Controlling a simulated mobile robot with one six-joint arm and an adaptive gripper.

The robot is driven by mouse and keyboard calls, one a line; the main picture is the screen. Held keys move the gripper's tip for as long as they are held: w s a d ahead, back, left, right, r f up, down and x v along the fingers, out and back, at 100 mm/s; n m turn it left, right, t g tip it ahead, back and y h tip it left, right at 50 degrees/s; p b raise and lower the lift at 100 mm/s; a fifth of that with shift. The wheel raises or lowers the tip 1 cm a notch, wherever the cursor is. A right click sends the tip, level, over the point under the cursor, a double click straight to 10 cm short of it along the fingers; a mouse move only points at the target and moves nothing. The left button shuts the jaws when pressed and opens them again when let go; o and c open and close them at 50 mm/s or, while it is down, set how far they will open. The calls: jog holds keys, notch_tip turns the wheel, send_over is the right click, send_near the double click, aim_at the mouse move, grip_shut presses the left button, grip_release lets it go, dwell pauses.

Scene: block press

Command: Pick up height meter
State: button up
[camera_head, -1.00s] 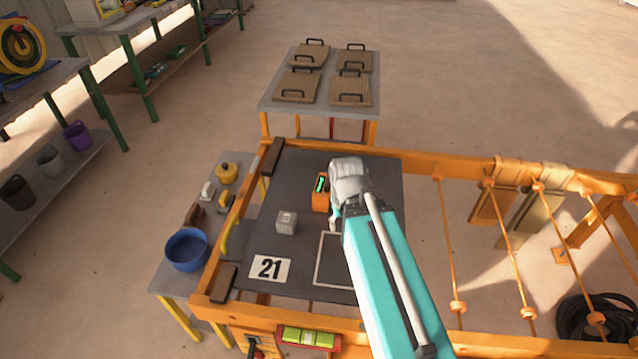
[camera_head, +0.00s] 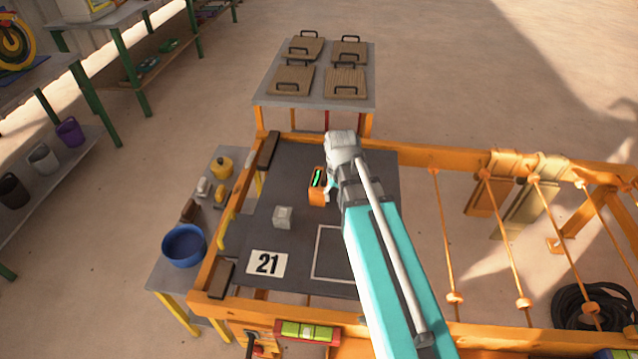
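The height meter looks to be the small orange device with a green display (camera_head: 317,187), upright on the dark tabletop (camera_head: 300,160) of the orange frame. My gripper (camera_head: 332,186) is at the right side of the device, at the end of my teal arm. A light fingertip shows close beside the device's right edge. The wrist and arm hide most of the fingers, so I cannot tell whether they touch or grip it.
A side table on the left holds a blue bowl (camera_head: 184,246). Another table (camera_head: 270,95) with handled boards stands behind.

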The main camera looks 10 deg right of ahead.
aim_at(325, 172)
jog(key=w+d+r+m+p, duration=0.1)
jog(key=w+m, duration=0.2)
jog(key=w, duration=1.8)
jog(key=shift+w, duration=0.4)
notch_tip(325, 172, down, 8)
jog(key=b, duration=0.8)
jog(key=shift+f+b, duration=0.25)
jog(key=shift+b, duration=0.1)
jog(key=shift+f+b, duration=2.6)
grip_shut()
